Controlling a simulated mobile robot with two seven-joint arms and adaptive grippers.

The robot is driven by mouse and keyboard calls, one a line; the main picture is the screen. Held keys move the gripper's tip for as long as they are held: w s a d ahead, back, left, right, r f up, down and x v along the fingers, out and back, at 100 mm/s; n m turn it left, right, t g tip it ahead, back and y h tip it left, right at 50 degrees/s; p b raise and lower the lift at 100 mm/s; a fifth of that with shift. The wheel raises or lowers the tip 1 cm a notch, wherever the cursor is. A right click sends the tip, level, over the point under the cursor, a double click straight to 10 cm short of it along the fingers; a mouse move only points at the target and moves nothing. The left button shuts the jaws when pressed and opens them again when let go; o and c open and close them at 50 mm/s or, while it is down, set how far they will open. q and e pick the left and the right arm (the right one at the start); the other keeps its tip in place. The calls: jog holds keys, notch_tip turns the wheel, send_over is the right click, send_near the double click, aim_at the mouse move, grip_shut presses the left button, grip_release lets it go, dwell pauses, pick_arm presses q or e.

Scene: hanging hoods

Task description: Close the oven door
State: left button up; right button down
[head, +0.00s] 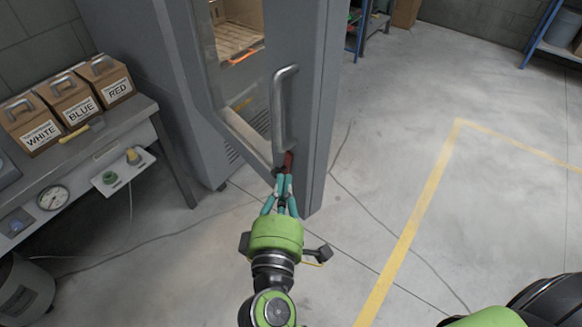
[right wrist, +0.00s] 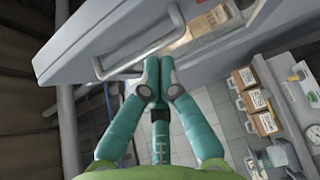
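The oven is a tall grey cabinet (head: 172,75) in the head view. Its grey door (head: 309,110) has a window and a long vertical metal handle (head: 285,108). I cannot tell for sure how far the door stands from its frame. My right gripper (head: 284,178) has teal fingers and is below the handle's lower end, by a dark red part on the door. In the right wrist view the fingertips (right wrist: 153,76) are together, close to the handle (right wrist: 135,68); contact is unclear. Nothing shows between them. My left gripper is not in view.
A bench (head: 125,115) at the left holds boxes (head: 68,98) marked WHITE, BLUE and RED. A grey bin (head: 22,290) stands at lower left. Cables cross the floor. Open floor with a yellow line (head: 410,230) lies right of the oven. Shelves stand at the back.

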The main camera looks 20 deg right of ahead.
jog(key=p, duration=0.1)
send_near(293, 130)
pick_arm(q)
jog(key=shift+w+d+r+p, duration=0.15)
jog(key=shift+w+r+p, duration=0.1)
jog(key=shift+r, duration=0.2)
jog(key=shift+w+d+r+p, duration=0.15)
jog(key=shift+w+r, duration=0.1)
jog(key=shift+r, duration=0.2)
pick_arm(e)
jog(key=shift+x, duration=2.75)
